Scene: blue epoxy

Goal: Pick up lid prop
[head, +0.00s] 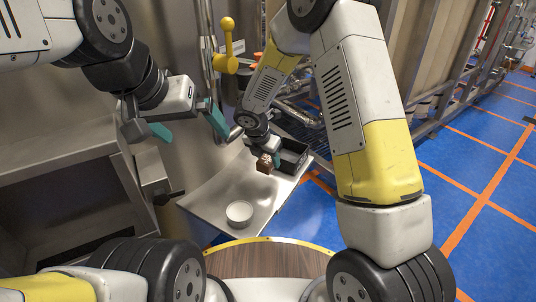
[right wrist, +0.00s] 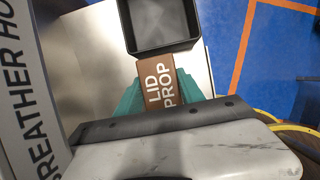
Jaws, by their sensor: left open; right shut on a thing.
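The lid prop is a small brown block with white "LID PROP" lettering. It shows in the head view (head: 264,164) and in the right wrist view (right wrist: 160,84). My right gripper (head: 268,156) is shut on it, with teal fingers on both sides of the block in the right wrist view (right wrist: 161,95). The block is over the metal shelf; I cannot tell whether it touches it. My left gripper (head: 182,127) is open and empty at the upper left, with its teal fingers wide apart.
A metal shelf (head: 212,195) holds a round white dish (head: 239,213) near its front and a dark open bin (head: 293,158) at the back right. The bin is just beyond the block in the right wrist view (right wrist: 190,40). A yellow valve handle (head: 228,45) stands behind.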

